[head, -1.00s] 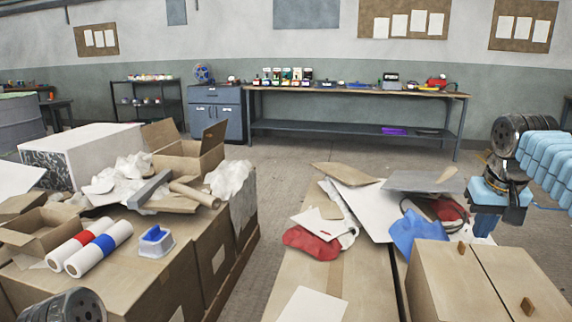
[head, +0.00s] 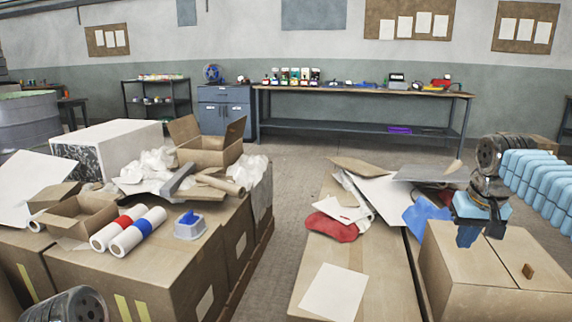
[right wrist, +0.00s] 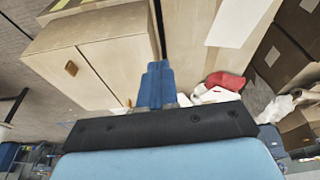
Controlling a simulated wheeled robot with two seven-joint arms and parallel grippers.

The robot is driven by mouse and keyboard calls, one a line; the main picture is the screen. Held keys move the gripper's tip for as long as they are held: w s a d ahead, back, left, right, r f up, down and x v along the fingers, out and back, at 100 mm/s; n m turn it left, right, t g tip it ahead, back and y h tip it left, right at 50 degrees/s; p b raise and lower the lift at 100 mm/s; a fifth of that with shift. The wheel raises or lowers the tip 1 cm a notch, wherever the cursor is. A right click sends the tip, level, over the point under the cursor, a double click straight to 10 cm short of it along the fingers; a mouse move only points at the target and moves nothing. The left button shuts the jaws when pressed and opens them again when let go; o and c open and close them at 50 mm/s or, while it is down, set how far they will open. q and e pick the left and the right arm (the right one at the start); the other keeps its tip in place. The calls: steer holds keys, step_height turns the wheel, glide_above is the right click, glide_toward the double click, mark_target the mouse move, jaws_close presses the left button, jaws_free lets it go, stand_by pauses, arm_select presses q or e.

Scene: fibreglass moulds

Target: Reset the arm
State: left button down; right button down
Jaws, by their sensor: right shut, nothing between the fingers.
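My left gripper is out of view; only a dark joint of my left arm shows at the bottom left of the head view.
Cardboard boxes (head: 150,275) on the left carry white rolls, crumpled wrapping and a blue-and-white item (head: 190,226). A red cloth (head: 331,228), paper and board sheets lie on the middle cardboard. Bare floor runs between. A long bench (head: 360,92) stands at the back.

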steer(key=w+a+f+n+y, duration=0.15)
steer(key=a+f, duration=0.35)
steer(key=f, duration=0.5)
steer(key=w+a+f+y, duration=0.1)
steer(key=w+a+f, duration=0.1)
steer(key=a+f, duration=0.55)
steer(key=w+a+f+n+y, duration=0.1)
steer(key=a+f, duration=0.3)
steer(key=f, duration=0.7)
steer(key=s+a+f+g+y, duration=0.1)
steer(key=s+a+f, duration=0.55)
steer(key=f, duration=0.25)
steer(key=s+a+f+g+y, duration=0.1)
steer(key=s+a+f, duration=0.5)
steer(key=s+f, duration=0.3)
steer(key=s+a+f+m, duration=0.1)
steer(key=s+f, duration=0.3)
steer(key=s, duration=0.4)
steer(key=shift+a, duration=0.6)
steer(key=shift+h, duration=0.25)
